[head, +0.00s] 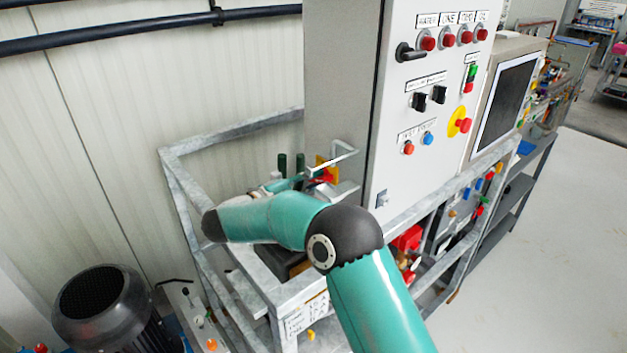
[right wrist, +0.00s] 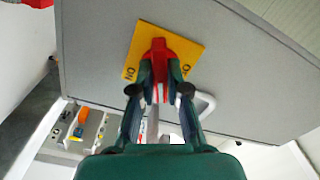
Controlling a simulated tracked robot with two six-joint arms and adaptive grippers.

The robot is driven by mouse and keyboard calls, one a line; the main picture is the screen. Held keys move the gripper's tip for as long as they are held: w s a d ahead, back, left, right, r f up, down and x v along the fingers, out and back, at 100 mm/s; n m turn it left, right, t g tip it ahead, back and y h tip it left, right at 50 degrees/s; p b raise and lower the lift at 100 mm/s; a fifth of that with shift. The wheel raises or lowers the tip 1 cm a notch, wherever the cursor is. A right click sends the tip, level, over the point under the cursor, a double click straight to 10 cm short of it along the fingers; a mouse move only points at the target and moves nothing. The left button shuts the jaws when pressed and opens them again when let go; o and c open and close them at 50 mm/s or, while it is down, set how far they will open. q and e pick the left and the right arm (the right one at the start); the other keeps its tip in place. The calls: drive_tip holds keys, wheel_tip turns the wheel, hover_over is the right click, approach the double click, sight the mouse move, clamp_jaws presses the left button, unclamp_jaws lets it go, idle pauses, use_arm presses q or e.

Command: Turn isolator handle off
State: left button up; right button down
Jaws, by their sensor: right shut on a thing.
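The red isolator handle (right wrist: 158,48) sits on a square yellow plate (right wrist: 190,48) on the side of the grey cabinet. In the right wrist view the plate shows small dark lettering at two corners. In the head view the handle (head: 326,175) and plate (head: 320,161) are partly hidden by my arm and a light metal bracket. My right gripper (right wrist: 160,78) is shut on the handle, with one finger on each side of it. My left gripper is in neither view.
A pale bent handle (right wrist: 203,104) is close beside my right fingers. A galvanised frame (head: 235,140) surrounds the cabinet base. A dark motor (head: 105,305) stands at lower left.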

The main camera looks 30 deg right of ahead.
drive_tip(key=n+p, duration=0.2)
drive_tip(key=n, duration=0.2)
drive_tip(key=shift+f+n, duration=0.15)
drive_tip(key=shift+n, duration=0.15)
drive_tip(key=n+p, duration=0.1)
drive_tip(key=n, duration=0.7)
drive_tip(key=shift+f, duration=0.15)
drive_tip(key=shift+n, duration=0.3)
drive_tip(key=c, duration=1.2)
unclamp_jaws()
drive_tip(key=shift+o, duration=0.2)
drive_tip(key=shift+a+r, duration=0.1)
drive_tip(key=shift+r, duration=0.1)
